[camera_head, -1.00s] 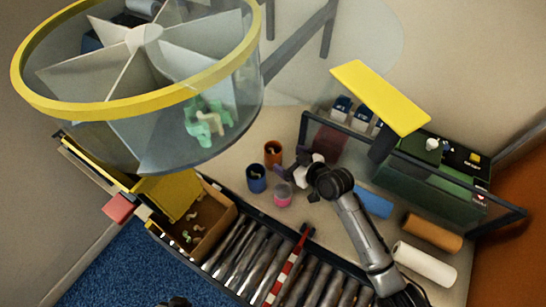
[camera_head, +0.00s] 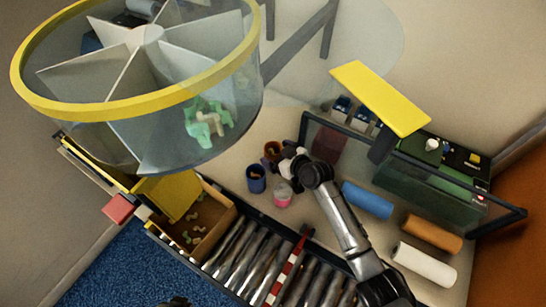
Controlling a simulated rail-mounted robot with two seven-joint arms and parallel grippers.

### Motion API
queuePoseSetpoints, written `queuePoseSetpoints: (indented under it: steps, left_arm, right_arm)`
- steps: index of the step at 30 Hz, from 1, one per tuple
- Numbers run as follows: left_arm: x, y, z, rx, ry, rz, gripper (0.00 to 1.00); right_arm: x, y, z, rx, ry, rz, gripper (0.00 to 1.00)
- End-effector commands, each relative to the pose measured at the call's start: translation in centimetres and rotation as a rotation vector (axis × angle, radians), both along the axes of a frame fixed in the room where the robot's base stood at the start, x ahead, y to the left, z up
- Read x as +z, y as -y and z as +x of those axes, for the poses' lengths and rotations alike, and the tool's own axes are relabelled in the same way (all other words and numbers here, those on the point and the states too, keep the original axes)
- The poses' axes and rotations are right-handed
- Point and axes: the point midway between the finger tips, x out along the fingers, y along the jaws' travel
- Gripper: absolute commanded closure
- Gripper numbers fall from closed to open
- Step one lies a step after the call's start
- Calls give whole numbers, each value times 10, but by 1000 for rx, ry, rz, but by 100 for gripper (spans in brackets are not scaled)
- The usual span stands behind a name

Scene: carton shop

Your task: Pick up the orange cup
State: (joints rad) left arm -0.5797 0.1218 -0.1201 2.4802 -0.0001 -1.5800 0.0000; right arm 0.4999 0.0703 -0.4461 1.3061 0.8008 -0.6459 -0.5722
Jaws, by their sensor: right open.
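The orange cup (camera_head: 269,152) stands on the beige table behind a blue cup and a pink cup, with something small and dark inside it. My right gripper (camera_head: 284,157) is open and right at the orange cup, overlapping its right side in the picture. Whether the fingers touch or straddle the cup cannot be told. The blue cup (camera_head: 256,179) stands just in front and to the left. The pink cup (camera_head: 283,194) stands just in front of the gripper. My left gripper is not in view.
A clear yellow-rimmed drum (camera_head: 125,105) with compartments hangs over the left. A carton (camera_head: 219,235) with small pieces sits beside the rollers (camera_head: 238,246). A red-and-white striped bar (camera_head: 287,270) crosses the rollers. Blue (camera_head: 367,200), orange (camera_head: 432,233) and white (camera_head: 424,264) rolls lie right.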

Motion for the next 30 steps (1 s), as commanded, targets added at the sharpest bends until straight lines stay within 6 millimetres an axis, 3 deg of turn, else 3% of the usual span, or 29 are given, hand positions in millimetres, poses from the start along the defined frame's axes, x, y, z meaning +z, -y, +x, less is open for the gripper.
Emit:
queuePoseSetpoints:
  steps: [2,18,26,30]
  left_arm:
    - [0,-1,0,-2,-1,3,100]
    - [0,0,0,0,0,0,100]
    - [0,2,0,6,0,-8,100]
    - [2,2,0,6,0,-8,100]
  right_arm:
    - [0,0,0,0,0,0,9]
    - [0,0,0,0,-1,-1,61]
    - [2,0,0,0,0,0,62]
    - [18,0,0,1,4,0,62]
